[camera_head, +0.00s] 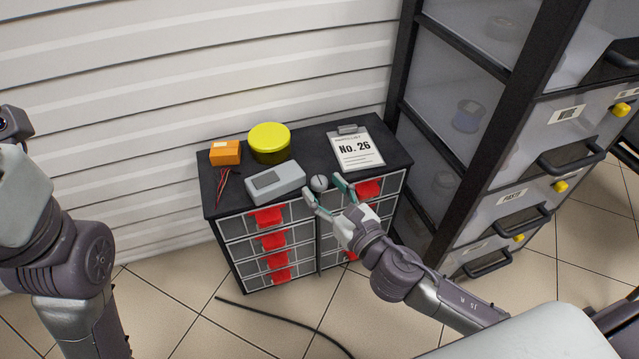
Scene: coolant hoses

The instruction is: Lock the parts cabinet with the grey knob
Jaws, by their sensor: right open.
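The parts cabinet (300,215) is a low black unit with two columns of grey drawers with red handles. The grey knob (319,183) is a small round knob at the front of its top, near the middle. My right gripper (324,187) is open, with one fingertip on each side of the knob; I cannot tell if they touch it. My left arm shows at the left edge, but its gripper is not clearly visible.
On the cabinet top are a grey box (275,181), a yellow round tin (269,143), an orange box (225,153), red and black wires (222,186) and a clipboard (356,150) reading No. 26. A tall drawer rack (440,110) stands close on the right. A black hose (275,317) lies on the floor.

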